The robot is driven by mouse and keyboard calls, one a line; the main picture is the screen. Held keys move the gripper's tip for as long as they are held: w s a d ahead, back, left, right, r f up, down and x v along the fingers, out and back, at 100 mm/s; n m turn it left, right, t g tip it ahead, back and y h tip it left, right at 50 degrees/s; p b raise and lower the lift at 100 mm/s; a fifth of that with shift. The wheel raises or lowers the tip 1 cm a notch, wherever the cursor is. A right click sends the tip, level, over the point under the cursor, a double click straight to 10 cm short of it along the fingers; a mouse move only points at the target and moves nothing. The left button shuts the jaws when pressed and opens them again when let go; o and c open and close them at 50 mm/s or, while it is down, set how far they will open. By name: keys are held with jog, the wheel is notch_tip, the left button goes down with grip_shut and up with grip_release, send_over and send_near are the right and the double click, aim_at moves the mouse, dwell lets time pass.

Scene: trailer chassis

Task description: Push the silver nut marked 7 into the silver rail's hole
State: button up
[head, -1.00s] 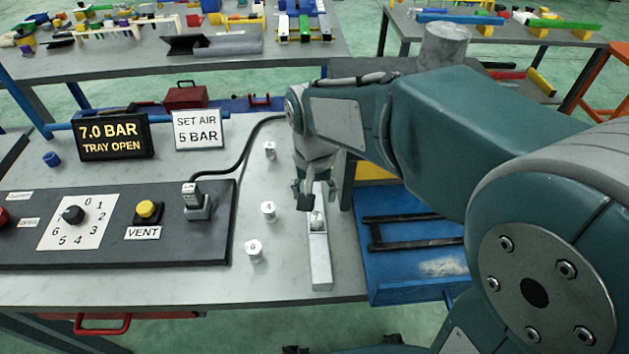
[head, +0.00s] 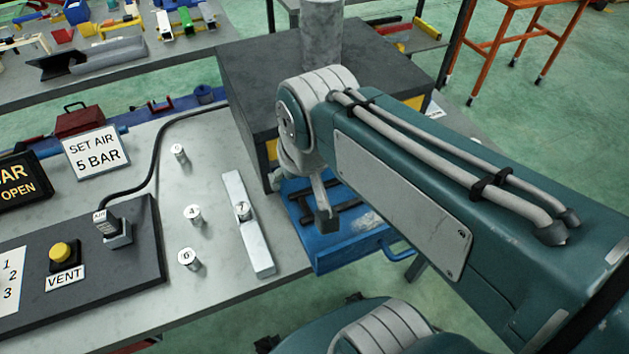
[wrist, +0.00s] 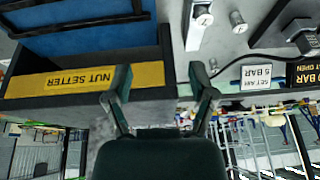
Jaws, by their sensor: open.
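The silver nut marked 7 (head: 242,211) stands upright at the middle of the silver rail (head: 258,247), at its hole; how deep it sits I cannot tell. In the wrist view the nut (wrist: 203,19) and rail (wrist: 196,38) show near the top. My gripper (head: 326,217) is to the right of the rail, above the blue tray, apart from the nut. In the wrist view its two fingers (wrist: 162,88) are spread with nothing between them.
The blue tray (head: 345,262) is open below the dark box (head: 285,70), whose yellow NUT SETTER label (wrist: 78,77) shows upside down. Nuts marked 4 (head: 193,214) and 6 (head: 189,258), and another nut (head: 178,153), stand left of the rail. A VENT panel (head: 120,262) lies farther left.

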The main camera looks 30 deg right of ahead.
jog(key=s, duration=0.1)
jog(key=s+d+t, duration=0.1)
jog(key=s+d, duration=0.1)
jog(key=shift+s+f+n, duration=0.1)
jog(key=shift+s+n, duration=0.1)
jog(key=shift+n, duration=0.1)
